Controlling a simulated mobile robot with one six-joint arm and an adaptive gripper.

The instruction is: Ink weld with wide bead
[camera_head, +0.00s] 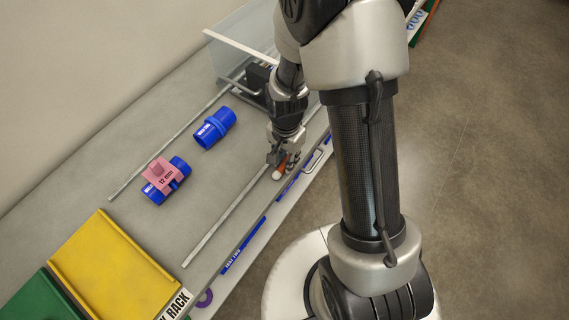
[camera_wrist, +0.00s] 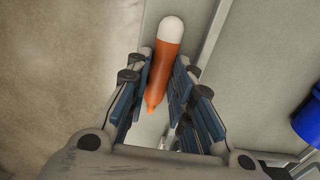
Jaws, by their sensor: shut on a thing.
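My gripper (camera_head: 280,158) is shut on an orange marker with a white rounded end (camera_wrist: 164,68), low over the front part of the cart top. In the wrist view the marker lies lengthwise between the two fingers (camera_wrist: 158,85), white end pointing outward. In the head view the marker's white end (camera_head: 277,175) shows below the fingers. A blue pipe joint (camera_head: 214,128) with a raised ring round its middle lies left of my gripper, apart from it. A second blue pipe joint (camera_head: 180,167) lies further left; a pink gauge (camera_head: 161,175) marked "12 mm" covers its middle, hiding its bead.
Two metal rails run along the cart top, one near my gripper (camera_head: 226,222). A yellow tray (camera_head: 113,268) and a green tray (camera_head: 60,301) stand at lower left. A clear panel (camera_head: 238,55) stands behind my gripper. A blue labelled strip (camera_head: 244,246) lies along the front edge.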

